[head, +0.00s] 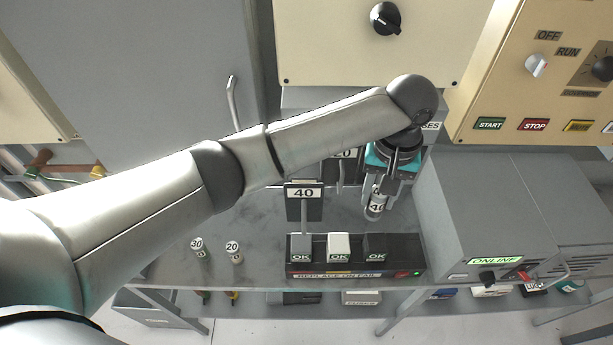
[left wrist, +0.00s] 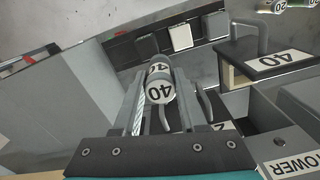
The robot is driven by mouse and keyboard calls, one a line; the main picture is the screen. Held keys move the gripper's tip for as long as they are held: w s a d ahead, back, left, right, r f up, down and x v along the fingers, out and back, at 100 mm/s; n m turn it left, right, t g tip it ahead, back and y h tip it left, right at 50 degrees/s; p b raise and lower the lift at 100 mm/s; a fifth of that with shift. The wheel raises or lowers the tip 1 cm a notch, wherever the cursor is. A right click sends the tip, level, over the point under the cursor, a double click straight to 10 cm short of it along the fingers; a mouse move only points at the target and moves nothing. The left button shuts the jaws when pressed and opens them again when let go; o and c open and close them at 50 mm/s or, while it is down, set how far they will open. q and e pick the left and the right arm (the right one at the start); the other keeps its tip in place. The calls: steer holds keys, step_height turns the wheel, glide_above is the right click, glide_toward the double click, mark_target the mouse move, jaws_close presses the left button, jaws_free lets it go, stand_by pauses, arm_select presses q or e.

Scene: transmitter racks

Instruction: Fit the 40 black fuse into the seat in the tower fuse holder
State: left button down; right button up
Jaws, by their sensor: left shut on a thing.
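My left gripper (head: 377,196) is shut on a fuse (head: 376,208) with a white band marked 40. It holds the fuse above the bench, behind the right end of the black test strip. The left wrist view shows the fuse (left wrist: 160,88) between the two fingers, its 40 facing the camera. A black block marked 40 (head: 304,208) with a grey handle stands left of the gripper; it also shows in the left wrist view (left wrist: 262,68). A TOWER label (left wrist: 292,165) is at lower right there. The fuse seat cannot be made out. My right gripper is out of view.
The black test strip (head: 350,266) carries several OK blocks. Two fuses marked 30 (head: 198,246) and 20 (head: 233,250) stand on the bench at left. A block marked 20 (head: 343,155) is partly behind my arm. A grey ONLINE cabinet (head: 480,215) stands close on the right.

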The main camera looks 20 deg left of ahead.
arm_select(q)
steer(key=a+f, duration=0.1)
steer(key=a, duration=0.4)
steer(key=w+a+f+p, duration=0.1)
steer(key=a, duration=0.4)
steer(key=w+a+f+p, duration=0.1)
steer(key=a, duration=0.4)
steer(key=shift+w, duration=0.15)
steer(key=shift+f, duration=0.25)
steer(key=shift+w, duration=0.25)
steer(key=shift+s, duration=0.1)
steer(key=shift+f, duration=0.35)
steer(key=shift+c, duration=2.3)
jaws_free()
